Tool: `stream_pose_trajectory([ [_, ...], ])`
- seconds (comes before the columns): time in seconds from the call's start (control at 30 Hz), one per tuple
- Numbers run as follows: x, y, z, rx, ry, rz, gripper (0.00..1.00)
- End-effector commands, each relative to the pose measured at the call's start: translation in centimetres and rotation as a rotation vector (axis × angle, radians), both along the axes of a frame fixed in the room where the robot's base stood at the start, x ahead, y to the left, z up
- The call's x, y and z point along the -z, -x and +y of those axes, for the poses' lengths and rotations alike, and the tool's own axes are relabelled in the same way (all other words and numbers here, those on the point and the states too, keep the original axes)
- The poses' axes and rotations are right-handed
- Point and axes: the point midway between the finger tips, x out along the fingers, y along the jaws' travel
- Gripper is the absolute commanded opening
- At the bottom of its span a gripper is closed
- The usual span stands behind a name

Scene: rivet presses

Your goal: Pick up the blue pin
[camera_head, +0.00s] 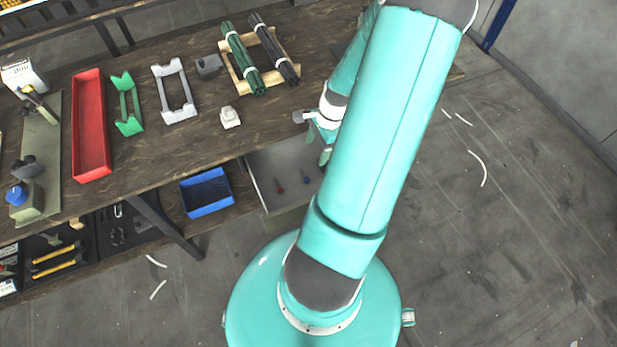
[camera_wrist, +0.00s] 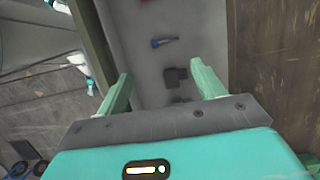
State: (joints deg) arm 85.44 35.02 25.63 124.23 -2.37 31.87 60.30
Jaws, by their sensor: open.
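The blue pin (camera_head: 305,177) lies in an open grey drawer (camera_head: 268,170) under the workbench. It also shows in the wrist view (camera_wrist: 163,41), lying flat with a blue end and a dark shaft, beyond my fingertips. In the head view my gripper (camera_head: 325,152) is partly hidden by my arm, at the drawer's right side.
A dark block (camera_wrist: 175,77) shows between my fingers in the wrist view. A blue bin (camera_head: 207,193) stands left of the drawer. On the workbench (camera_head: 180,140) are a red tray (camera_head: 91,125), a green holder (camera_head: 126,104) and a grey frame (camera_head: 175,92).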

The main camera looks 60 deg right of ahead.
Motion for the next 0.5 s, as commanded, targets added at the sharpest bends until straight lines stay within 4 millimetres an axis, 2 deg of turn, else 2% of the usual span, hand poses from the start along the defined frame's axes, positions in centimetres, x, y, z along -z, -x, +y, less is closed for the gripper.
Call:
stream_pose_trajectory([
  [0.3, 5.6, -1.0, 1.7, -0.007, -0.003, 0.0, 0.69],
  [0.5, 7.1, -1.1, 1.9, -0.006, -0.001, 0.0, 0.69],
])
